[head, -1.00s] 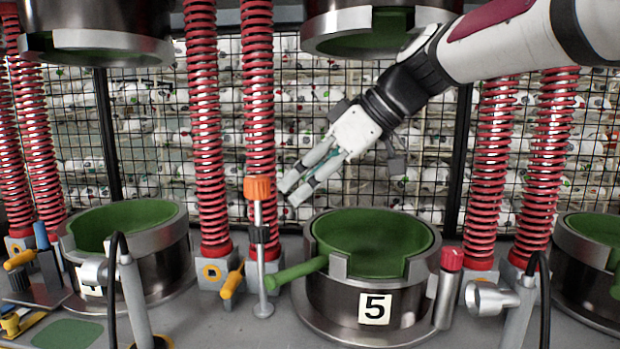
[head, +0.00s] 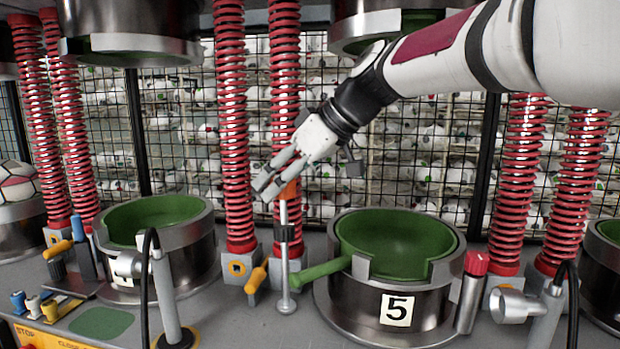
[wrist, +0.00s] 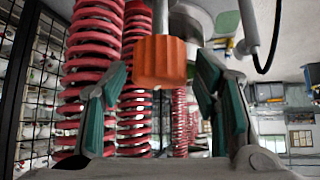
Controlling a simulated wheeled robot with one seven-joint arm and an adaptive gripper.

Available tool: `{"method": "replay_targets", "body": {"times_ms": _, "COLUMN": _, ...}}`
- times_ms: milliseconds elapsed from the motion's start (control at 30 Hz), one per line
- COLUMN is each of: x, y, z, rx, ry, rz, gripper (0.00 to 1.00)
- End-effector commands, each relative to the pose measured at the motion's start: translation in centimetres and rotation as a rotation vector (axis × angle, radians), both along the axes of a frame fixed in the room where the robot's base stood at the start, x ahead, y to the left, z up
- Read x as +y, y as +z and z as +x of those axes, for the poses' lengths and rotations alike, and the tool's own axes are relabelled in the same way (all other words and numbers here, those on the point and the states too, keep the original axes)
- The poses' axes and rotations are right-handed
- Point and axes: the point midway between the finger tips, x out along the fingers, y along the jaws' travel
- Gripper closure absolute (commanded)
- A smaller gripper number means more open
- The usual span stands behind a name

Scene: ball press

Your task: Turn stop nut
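The orange ribbed stop nut (head: 289,190) sits at the top of a thin metal post (head: 284,225) left of press number 5. In the head view my gripper (head: 263,189) is at the nut's height and partly covers it. In the wrist view the nut (wrist: 160,61) lies between the two green-padded fingers of my gripper (wrist: 160,85). The fingers are spread, with a visible gap on both sides of the nut. No contact with the nut shows.
Red springs (head: 285,80) stand close behind the nut. The press 5 bowl (head: 390,290) with its green handle (head: 320,270) is to the right. A yellow-handled lever (head: 257,276) is low on the left. A wire fence (head: 440,160) closes off the back.

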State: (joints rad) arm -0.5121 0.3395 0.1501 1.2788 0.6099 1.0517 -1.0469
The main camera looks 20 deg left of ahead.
Motion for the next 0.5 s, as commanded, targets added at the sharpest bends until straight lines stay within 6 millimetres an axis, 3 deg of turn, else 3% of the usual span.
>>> {"method": "replay_targets", "body": {"times_ms": 33, "x": -0.02, "y": 0.01, "z": 0.01, "rx": 0.000, "ry": 0.000, "rz": 0.000, "gripper": 0.58}}
{"method": "replay_targets", "body": {"times_ms": 200, "x": -0.03, "y": 0.01, "z": 0.01, "rx": 0.000, "ry": 0.000, "rz": 0.000, "gripper": 0.93}}
{"method": "replay_targets", "body": {"times_ms": 500, "x": -0.04, "y": 0.08, "z": -0.01, "rx": -0.002, "ry": -0.025, "rz": 0.000, "gripper": 0.93}}
